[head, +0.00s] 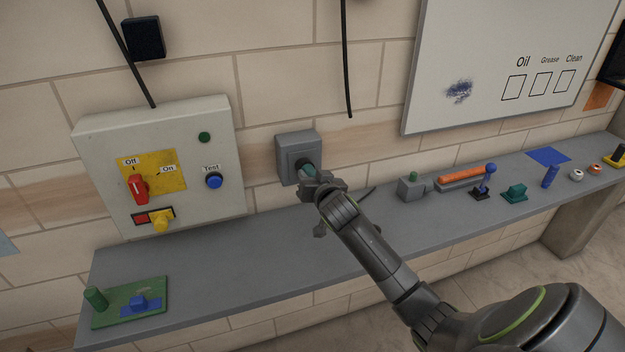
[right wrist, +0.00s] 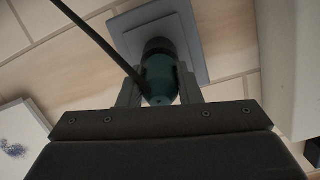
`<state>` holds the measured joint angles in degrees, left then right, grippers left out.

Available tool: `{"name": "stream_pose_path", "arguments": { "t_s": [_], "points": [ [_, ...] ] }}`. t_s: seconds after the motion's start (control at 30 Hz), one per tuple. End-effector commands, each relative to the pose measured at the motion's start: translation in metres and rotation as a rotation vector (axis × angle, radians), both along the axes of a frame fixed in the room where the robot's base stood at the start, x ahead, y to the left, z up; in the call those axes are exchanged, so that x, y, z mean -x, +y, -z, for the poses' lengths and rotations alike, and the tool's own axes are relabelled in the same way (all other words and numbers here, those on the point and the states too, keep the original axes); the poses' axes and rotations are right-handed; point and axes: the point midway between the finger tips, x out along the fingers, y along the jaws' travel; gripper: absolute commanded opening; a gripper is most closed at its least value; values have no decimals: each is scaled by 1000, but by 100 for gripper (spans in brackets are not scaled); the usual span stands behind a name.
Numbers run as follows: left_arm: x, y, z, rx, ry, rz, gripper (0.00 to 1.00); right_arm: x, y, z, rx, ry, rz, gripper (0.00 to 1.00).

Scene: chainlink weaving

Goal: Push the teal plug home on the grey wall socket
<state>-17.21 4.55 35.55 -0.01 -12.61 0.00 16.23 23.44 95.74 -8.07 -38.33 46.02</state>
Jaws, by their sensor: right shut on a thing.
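The grey wall socket (head: 297,150) is fixed to the brick wall, right of the switch box. It also shows at the top of the right wrist view (right wrist: 188,30). The teal plug (head: 307,169) is at the socket's face, its front end against or inside the opening; I cannot tell how deep it sits. In the right wrist view the plug (right wrist: 160,80) is between the two fingers, with a dark cable running up to the left. My right gripper (head: 314,181) is shut on the plug, close to the wall. My left gripper is not in view.
A switch box (head: 170,165) with a red knob and blue button is on the left. The grey shelf (head: 260,255) below carries a green board (head: 130,302) at left and several small parts at right. A whiteboard (head: 510,65) hangs at upper right.

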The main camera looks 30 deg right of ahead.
Motion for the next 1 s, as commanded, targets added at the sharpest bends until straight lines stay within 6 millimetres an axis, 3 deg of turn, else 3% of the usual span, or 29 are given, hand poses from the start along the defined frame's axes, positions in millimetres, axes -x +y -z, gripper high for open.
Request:
{"name": "stream_pose_path", "arguments": {
  "t_s": [0.17,0.2,0.4,0.77,1.0],
  "points": [
    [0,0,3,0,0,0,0,-5,-1,1,0,-2,0,8],
    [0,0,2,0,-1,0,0,-5,-1,0,0,-1,-1,34],
    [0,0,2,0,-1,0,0,-5,-1,0,0,-1,0,57],
    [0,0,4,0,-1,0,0,-1,0,1,0,-1,0,57],
    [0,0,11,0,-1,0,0,26,6,-4,1,-1,-2,57]
  ]
}}
